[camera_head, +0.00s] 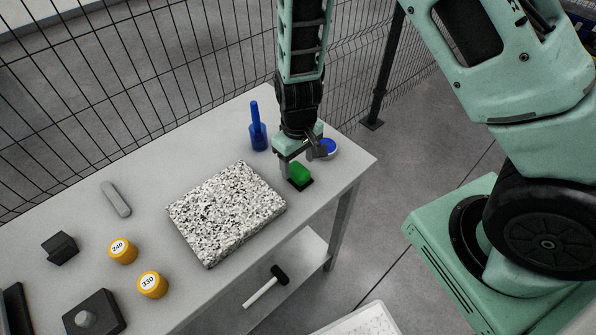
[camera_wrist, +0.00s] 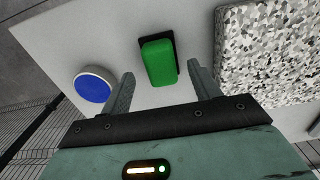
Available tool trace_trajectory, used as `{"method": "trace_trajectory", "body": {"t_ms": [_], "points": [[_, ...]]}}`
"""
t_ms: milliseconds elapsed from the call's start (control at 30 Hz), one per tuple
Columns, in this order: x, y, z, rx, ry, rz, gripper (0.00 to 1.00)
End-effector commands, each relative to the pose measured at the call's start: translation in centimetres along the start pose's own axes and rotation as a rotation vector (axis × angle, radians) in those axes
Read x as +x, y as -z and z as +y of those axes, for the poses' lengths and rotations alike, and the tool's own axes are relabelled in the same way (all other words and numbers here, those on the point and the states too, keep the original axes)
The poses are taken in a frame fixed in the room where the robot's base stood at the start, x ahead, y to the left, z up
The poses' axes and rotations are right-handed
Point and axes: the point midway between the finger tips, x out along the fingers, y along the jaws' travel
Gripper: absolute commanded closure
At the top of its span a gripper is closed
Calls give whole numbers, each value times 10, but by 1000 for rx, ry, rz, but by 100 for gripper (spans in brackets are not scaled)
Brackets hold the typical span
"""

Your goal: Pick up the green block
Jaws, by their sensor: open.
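The green block (camera_head: 299,173) sits in or on a small black base on the table, near the table's right end. It also shows in the wrist view (camera_wrist: 158,62), in front of the fingers and roughly midway between them in the picture. My gripper (camera_head: 298,168) is open and empty, pointing down close over the block. In the wrist view my gripper (camera_wrist: 162,85) has one finger to each side of the block, with gaps on both sides. I cannot tell whether the fingertips are below the block's top.
A speckled stone slab (camera_head: 227,212) lies left of the block. A blue-topped round disc (camera_head: 326,148) and a blue bottle (camera_head: 258,132) stand close behind. Yellow weights (camera_head: 122,250) are further left on the table (camera_head: 150,172). A wire fence (camera_head: 130,100) runs behind.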

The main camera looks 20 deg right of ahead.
Motion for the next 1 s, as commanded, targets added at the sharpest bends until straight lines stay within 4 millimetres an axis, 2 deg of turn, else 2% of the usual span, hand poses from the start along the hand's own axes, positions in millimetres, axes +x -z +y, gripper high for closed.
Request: {"method": "trace_trajectory", "body": {"t_ms": [233, 533, 567, 733, 1000], "points": [[27, -1, -1, 0, 0, -1, 38], [32, -1, -1, 0, 1, 0, 38], [32, -1, -1, 0, 1, 0, 41], [32, -1, -1, -1, 1, 0, 88], [31, -1, -1, -1, 1, 1, 88]]}}
